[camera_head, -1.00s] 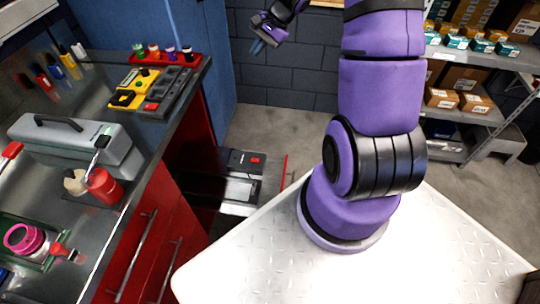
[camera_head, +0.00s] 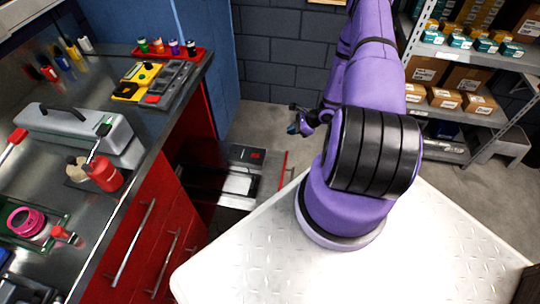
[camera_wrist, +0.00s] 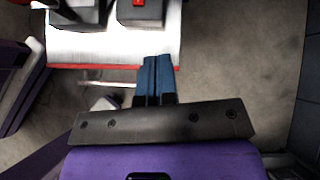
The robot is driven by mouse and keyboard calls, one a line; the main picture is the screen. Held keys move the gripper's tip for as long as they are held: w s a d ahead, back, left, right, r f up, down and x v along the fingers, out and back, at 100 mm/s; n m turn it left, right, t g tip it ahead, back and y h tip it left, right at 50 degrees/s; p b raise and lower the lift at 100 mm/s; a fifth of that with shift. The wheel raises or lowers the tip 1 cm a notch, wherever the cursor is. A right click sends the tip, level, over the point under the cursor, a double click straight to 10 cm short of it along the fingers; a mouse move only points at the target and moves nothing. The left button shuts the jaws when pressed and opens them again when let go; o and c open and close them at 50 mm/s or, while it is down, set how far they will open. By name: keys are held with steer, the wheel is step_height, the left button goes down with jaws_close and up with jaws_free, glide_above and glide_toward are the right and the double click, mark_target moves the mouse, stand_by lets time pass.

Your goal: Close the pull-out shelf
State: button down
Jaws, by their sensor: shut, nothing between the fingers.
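The pull-out shelf (camera_head: 238,184) sticks out of the red bench, low near the floor, with a dark case and a red front edge on its right side. In the wrist view the shelf (camera_wrist: 100,48) is a pale metal plate with a red edge and dark boxes on it. My gripper (camera_head: 294,128) is above and to the right of the shelf in the head view. In the wrist view my gripper (camera_wrist: 158,62) is shut, its blue fingers together and empty. The fingertips overlap the shelf's red edge in the picture; I cannot tell whether they touch it.
The red bench cabinet (camera_head: 135,250) has drawers with long bar handles. Its top (camera_head: 120,130) holds a grey toolbox, red cup and trays. A metal rack (camera_head: 480,140) with boxes stands at the right. Concrete floor (camera_head: 262,122) is clear beyond the shelf.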

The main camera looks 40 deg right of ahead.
steer(key=s+a+f+m, duration=0.1)
steer(key=s+f+m, duration=0.1)
steer(key=s+f, duration=0.35)
glide_toward(270, 161)
steer(key=shift+w+a+f+h, duration=0.15)
steer(key=shift+w+a+f, duration=0.15)
steer(key=shift+w+a, duration=0.2)
steer(key=shift+w+a+f+h, duration=0.15)
steer(key=shift+w+a+f, duration=0.15)
steer(key=shift+w+a, duration=0.2)
steer(key=w+a, duration=0.2)
steer(key=shift+w, duration=0.25)
steer(key=shift+w+a, duration=0.25)
steer(key=shift+w, duration=0.1)
